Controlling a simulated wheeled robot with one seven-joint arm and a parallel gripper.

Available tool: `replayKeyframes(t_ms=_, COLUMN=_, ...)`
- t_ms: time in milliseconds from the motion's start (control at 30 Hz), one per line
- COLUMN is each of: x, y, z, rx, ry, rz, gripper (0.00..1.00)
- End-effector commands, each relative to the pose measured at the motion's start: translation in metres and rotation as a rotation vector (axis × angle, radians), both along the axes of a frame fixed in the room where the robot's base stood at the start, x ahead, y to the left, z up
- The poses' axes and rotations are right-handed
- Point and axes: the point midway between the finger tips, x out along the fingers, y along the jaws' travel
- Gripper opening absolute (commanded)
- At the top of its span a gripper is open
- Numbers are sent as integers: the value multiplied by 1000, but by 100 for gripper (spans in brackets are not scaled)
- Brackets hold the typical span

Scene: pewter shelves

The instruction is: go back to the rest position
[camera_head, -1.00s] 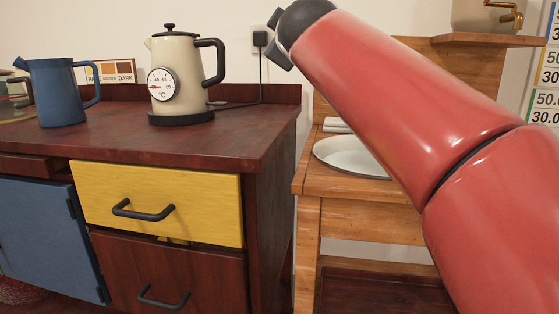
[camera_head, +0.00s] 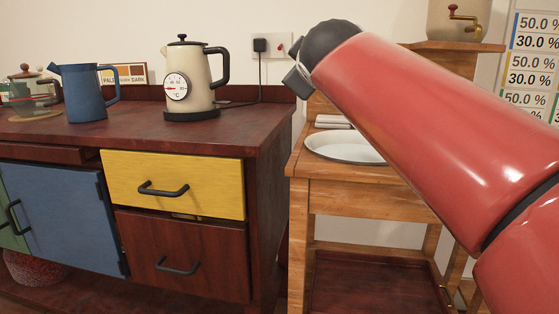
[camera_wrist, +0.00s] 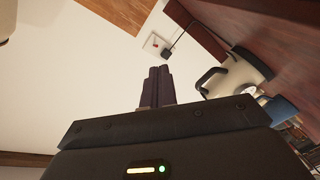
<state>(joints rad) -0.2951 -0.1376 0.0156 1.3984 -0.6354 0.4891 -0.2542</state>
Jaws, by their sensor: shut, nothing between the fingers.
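My red arm reaches in from the right in the head view, and its dark end hangs in the air in front of the wall, right of the cream kettle (camera_head: 190,85). The fingers are hidden in that view. In the wrist view my gripper (camera_wrist: 160,75) shows two dark fingers side by side, shut, with nothing between them. The kettle also shows there (camera_wrist: 228,75), off to the right and apart from the fingers.
The dark red cabinet (camera_head: 262,140) carries the kettle, a blue pitcher (camera_head: 85,95) and a green-grey pot (camera_head: 32,92). Its yellow drawer (camera_head: 175,183) has a black handle. A wooden stand (camera_head: 345,195) with a white basin (camera_head: 345,147) stands right of it, under part of my arm.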

Motion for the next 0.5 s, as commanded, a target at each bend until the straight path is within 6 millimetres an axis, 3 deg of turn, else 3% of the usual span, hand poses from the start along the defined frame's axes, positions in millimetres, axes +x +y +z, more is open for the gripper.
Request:
replayKeyframes(t_ms=267, x=-44, y=-45, z=-64, rx=153, ry=227, rz=-101, gripper=0)
replayKeyframes(t_ms=367, x=-74, y=-65, z=-102, rx=241, ry=347, rz=-160, gripper=0)
replayKeyframes(t_ms=500, x=-139, y=-91, z=-175, rx=407, ry=559, rz=-280, gripper=0)
